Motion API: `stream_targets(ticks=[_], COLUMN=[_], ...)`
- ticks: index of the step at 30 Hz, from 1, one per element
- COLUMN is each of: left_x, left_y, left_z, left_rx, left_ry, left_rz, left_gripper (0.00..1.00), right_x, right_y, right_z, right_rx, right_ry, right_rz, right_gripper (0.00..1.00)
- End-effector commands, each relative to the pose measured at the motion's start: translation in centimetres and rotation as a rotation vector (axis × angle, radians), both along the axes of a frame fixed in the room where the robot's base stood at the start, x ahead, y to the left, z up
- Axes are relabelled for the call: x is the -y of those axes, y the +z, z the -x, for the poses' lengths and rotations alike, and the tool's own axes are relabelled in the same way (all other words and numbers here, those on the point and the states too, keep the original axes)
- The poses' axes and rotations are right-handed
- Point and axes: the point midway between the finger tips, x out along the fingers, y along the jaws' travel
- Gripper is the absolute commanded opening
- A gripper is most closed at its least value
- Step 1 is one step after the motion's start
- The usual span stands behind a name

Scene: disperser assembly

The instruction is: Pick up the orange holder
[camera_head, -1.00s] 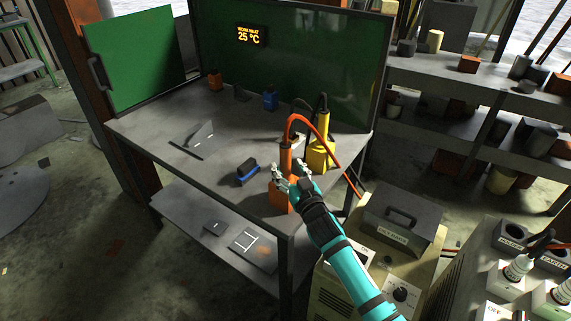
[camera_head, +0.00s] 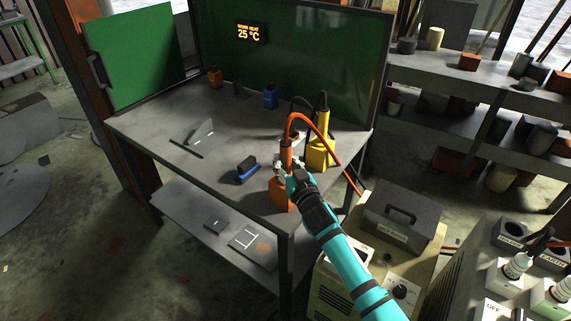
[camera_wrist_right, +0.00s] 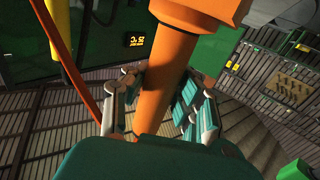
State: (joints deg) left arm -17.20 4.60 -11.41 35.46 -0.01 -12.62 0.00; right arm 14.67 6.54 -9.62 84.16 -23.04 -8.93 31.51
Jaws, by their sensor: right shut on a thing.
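The orange holder (camera_head: 279,194) stands upright near the front right corner of the grey workbench, with an orange cable curving from its top. My right gripper (camera_head: 286,168) is shut on its upright handle part. In the right wrist view the orange shaft (camera_wrist_right: 166,80) runs between the fingers of the gripper (camera_wrist_right: 160,115). I cannot tell whether the holder's base touches the bench. My left gripper is not in view.
A yellow holder (camera_head: 320,153) with a dark cable stands just behind. A blue-black brush-like block (camera_head: 247,170) lies to the left. An angled metal piece (camera_head: 196,138) lies further left. A small orange block (camera_head: 215,78) and a blue one (camera_head: 270,99) stand at the back. A beige machine (camera_head: 340,281) stands at the right front.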

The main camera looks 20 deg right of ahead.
Motion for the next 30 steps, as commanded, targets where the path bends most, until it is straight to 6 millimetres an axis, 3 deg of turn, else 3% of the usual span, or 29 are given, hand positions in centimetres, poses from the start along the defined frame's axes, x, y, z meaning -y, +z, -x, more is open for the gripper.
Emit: stream_targets(ticks=[13,24,30], left_x=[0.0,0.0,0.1], left_y=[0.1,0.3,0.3], left_z=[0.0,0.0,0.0], left_rx=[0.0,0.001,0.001], left_ry=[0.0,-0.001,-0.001], left_rz=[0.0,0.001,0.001], left_gripper=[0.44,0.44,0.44], right_x=[0.0,0.0,0.0], right_y=[0.8,7.7,9.9], right_z=[-0.1,0.0,0.0], right_rx=[0.005,0.008,0.005], right_ry=[0.001,0.002,0.0], right_rz=[0.001,0.001,0.001], right_gripper=[0.0,0.0,0.0])
